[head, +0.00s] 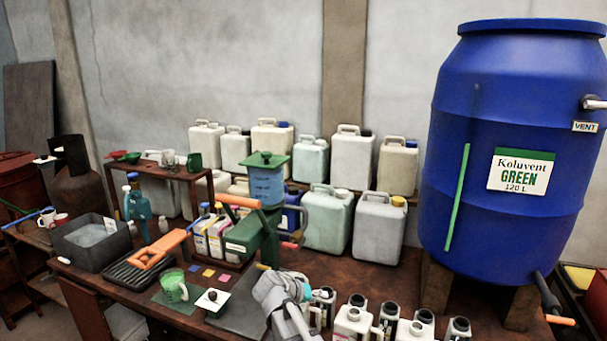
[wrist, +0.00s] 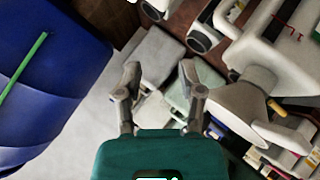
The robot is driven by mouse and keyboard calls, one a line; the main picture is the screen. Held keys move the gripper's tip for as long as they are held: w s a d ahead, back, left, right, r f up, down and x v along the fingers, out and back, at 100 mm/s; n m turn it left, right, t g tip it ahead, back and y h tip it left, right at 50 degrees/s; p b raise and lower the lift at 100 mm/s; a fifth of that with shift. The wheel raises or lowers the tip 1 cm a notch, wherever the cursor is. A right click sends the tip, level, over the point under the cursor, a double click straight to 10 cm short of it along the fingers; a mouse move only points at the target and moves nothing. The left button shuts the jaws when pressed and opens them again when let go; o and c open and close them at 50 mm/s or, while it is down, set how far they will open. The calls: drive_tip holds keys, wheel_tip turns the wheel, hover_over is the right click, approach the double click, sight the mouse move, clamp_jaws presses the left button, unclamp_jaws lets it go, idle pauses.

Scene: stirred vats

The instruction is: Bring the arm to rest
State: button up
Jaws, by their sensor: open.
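My gripper (wrist: 160,78) shows in the wrist view with its two grey fingers spread apart. It is open, with nothing held between the fingers. Pale jerrycans (wrist: 162,58) show behind and between the fingers; I cannot tell how far away they are. In the head view a grey part of my arm (head: 280,292) rises at the bottom middle, in front of the bench. The gripper's fingers cannot be made out in the head view.
A large blue vat (head: 515,235) stands at the right on wooden blocks and fills the wrist view's left side (wrist: 45,85). White jugs (head: 353,325) crowd the front edge by my arm. A green hand-cranked device (head: 258,240) stands behind it. Jerrycans (head: 325,222) line the wall.

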drive_tip(key=s+d+f+g+y, duration=0.3)
drive_tip(key=s+d+y, duration=0.1)
drive_tip(key=s+d, duration=0.3)
drive_tip(key=s+d+f+g+y+p, duration=0.1)
drive_tip(key=s+d+f+g+y, duration=0.2)
drive_tip(key=s+d, duration=0.3)
drive_tip(key=s+y, duration=0.1)
drive_tip(key=s, duration=0.3)
drive_tip(key=shift+s+d+f+y, duration=0.15)
drive_tip(key=shift+s+d+y, duration=0.15)
drive_tip(key=shift+s+d, duration=0.1)
